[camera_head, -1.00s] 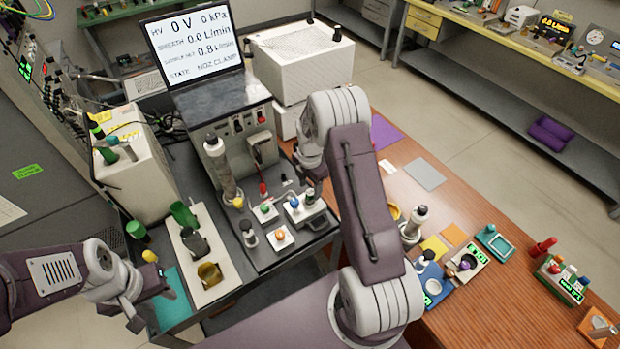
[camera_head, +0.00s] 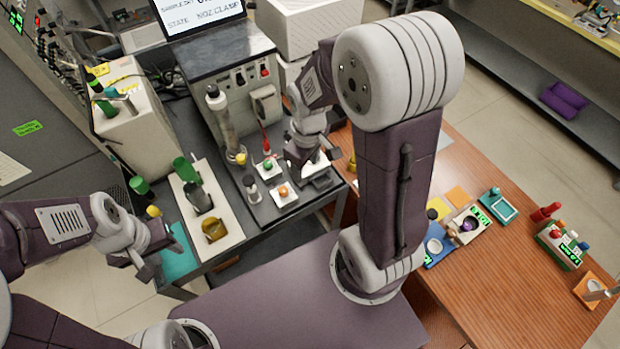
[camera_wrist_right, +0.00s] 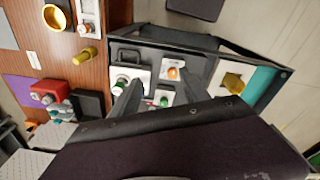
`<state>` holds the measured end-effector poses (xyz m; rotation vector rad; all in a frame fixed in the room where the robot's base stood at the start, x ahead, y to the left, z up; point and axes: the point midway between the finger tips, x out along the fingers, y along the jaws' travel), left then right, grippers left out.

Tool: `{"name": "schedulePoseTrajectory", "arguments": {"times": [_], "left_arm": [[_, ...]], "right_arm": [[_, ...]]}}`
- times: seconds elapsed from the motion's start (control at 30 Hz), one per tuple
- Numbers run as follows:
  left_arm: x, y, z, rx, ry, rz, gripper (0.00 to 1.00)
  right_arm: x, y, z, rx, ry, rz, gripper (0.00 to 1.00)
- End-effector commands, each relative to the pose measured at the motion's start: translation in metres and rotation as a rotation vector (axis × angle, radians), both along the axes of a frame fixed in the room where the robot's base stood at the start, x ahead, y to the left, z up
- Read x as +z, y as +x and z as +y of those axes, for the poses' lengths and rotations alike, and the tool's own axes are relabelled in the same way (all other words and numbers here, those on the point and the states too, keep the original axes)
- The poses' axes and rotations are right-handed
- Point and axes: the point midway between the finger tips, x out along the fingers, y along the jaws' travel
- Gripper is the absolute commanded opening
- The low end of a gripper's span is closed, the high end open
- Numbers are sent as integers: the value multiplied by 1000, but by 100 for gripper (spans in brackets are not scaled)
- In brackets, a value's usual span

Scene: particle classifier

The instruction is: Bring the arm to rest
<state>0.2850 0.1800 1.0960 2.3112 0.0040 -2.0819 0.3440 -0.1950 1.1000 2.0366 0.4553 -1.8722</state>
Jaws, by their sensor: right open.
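My right arm stands high across the head view, its elbow large in front of the camera. My right gripper (camera_head: 308,175) hangs over the right end of the dark bench, above a small box with a pale top. In the right wrist view its two fingers (camera_wrist_right: 160,98) are apart with nothing between them, above small button units on the bench. My left gripper (camera_head: 155,262) is at the left, beside the teal mat; whether its fingers are apart is not clear.
The bench (camera_head: 225,262) carries a white tray (camera_head: 228,238) with green, grey and yellow cups, a tall cylinder (camera_head: 222,120) and button units (camera_head: 285,193). The wooden table (camera_head: 500,290) at right holds small trays and a rack (camera_head: 560,245). Grey floor lies behind it.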

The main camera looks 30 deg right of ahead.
Motion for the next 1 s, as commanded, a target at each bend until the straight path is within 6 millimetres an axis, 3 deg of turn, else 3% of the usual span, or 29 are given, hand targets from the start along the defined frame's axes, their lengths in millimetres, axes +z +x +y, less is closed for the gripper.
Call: {"name": "schedulePoseTrajectory", "arguments": {"times": [0.1,0.23,0.53,0.77,1.0], "left_arm": [[0,0,0,0,0,0,36],[0,0,0,0,0,0,36],[-2,0,0,0,0,0,36],[-56,0,0,0,0,1,36],[-47,0,0,0,0,0,36]], "right_arm": [[-1,-37,13,-291,31,-13,54],[-3,-56,18,-461,51,-19,54],[-6,-59,18,-492,54,-18,54],[-59,-59,18,-491,53,-17,54],[-50,-58,18,-490,53,-17,54]]}}
